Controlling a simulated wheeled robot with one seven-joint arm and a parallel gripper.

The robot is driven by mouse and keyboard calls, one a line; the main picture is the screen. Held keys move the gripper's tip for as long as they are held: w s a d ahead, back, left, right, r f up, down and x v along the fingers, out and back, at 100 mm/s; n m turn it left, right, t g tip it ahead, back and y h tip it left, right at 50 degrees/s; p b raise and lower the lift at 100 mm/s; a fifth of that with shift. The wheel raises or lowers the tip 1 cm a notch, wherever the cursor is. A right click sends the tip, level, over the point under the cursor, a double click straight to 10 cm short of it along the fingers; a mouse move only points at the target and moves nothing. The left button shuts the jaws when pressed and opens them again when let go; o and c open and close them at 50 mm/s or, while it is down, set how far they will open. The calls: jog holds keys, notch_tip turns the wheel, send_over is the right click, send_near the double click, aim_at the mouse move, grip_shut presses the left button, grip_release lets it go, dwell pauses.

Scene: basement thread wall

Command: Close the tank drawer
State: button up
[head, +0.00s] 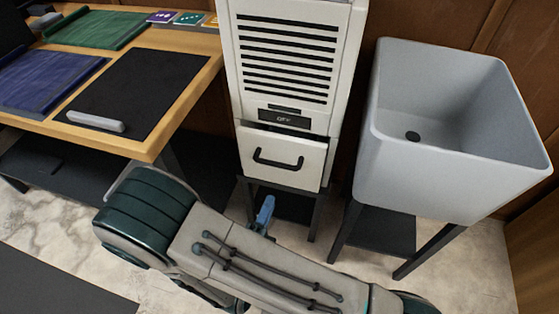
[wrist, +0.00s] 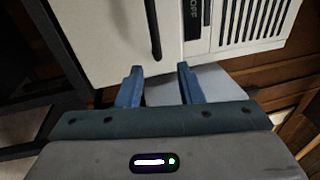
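The tank drawer (head: 295,178) is the white lower front of a tall white vented unit (head: 290,22). It has a black bar handle (head: 279,161). Its front appears to jut out slightly from the unit, with a dark gap along its top edge. In the wrist view, the drawer front (wrist: 95,35) and its handle (wrist: 154,30) fill the upper left. My gripper (wrist: 160,67) is open and empty, its blue fingers spread just in front of the drawer. In the head view, my gripper (head: 265,213) is low, below the drawer; only part of it shows. I cannot tell whether it touches the drawer.
A grey sink (head: 430,175) on dark legs stands to the right of the unit. A wooden table (head: 190,95) with coloured mats and a grey bar (head: 95,121) is at left. The unit rests on a dark stand (head: 316,215). Pale floor lies in front.

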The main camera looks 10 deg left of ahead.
aim_at(278, 164)
jog(key=shift+n+y, duration=0.8)
jog(key=shift+y, duration=0.1)
jog(key=w+b, duration=0.1)
jog(key=w, duration=0.3)
jog(key=w+r+b, duration=0.1)
jog(key=w, duration=0.8)
jog(key=shift+a+r+b, duration=0.1)
jog(key=shift+r+b, duration=0.15)
jog(key=shift+b, duration=0.15)
jog(key=shift+c, duration=0.2)
grip_shut()
